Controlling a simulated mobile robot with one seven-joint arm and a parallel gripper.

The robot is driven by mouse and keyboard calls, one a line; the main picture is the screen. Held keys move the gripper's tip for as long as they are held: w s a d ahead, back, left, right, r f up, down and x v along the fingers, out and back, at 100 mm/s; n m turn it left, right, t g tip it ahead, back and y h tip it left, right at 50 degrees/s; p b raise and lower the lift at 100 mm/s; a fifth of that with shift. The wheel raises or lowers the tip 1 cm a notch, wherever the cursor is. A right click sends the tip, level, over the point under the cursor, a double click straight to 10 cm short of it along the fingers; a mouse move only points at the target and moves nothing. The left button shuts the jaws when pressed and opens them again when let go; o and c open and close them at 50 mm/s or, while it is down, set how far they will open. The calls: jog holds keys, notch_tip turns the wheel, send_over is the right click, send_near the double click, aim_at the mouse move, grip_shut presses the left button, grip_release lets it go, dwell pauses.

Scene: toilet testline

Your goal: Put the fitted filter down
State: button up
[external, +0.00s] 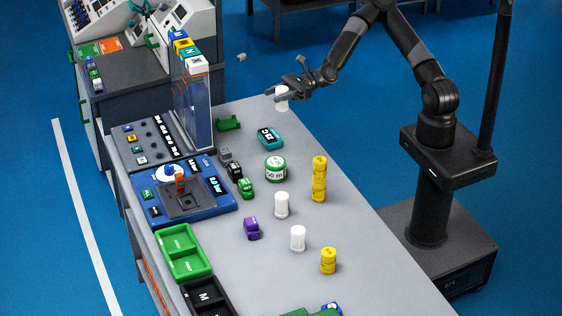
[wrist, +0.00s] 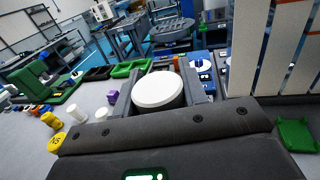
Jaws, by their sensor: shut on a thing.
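My gripper (external: 283,94) is shut on a white cylindrical filter (external: 282,104) near the far end of the grey table (external: 345,270). The filter seems to be in the air; its height over the table is hard to judge. In the wrist view, the round white top of the filter (wrist: 158,90) shows between the two dark fingers (wrist: 160,95). Its lower part is hidden there. Two similar white cylinders stand upright on the table, one in the middle (external: 281,206) and one closer to the camera (external: 298,239).
A teal device (external: 270,138), a green-and-white round tin (external: 275,168) and yellow stacks (external: 319,180) (external: 328,261) stand on the table. A blue station (external: 180,200), a tall clear dispenser (external: 198,105) and a green tray (external: 185,252) line the left side. The table's right strip looks clear.

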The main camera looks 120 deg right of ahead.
notch_tip(320, 180, down, 2)
send_over(272, 163)
notch_tip(272, 163, down, 7)
jog(key=shift+w+f, duration=0.15)
jog(key=shift+f, duration=0.9)
jog(key=shift+w+f, duration=0.1)
jog(key=shift+f, duration=0.9)
jog(key=shift+f, duration=0.15)
jog(key=o, duration=1)
jog(key=shift+s, duration=0.25)
jog(key=s, duration=0.3)
jog(key=s+d, duration=0.1)
jog(key=s, duration=0.3)
jog(key=s+d, duration=0.1)
jog(key=s, duration=0.3)
jog(key=shift+s+d, duration=0.15)
jog(key=shift+s, duration=0.05)
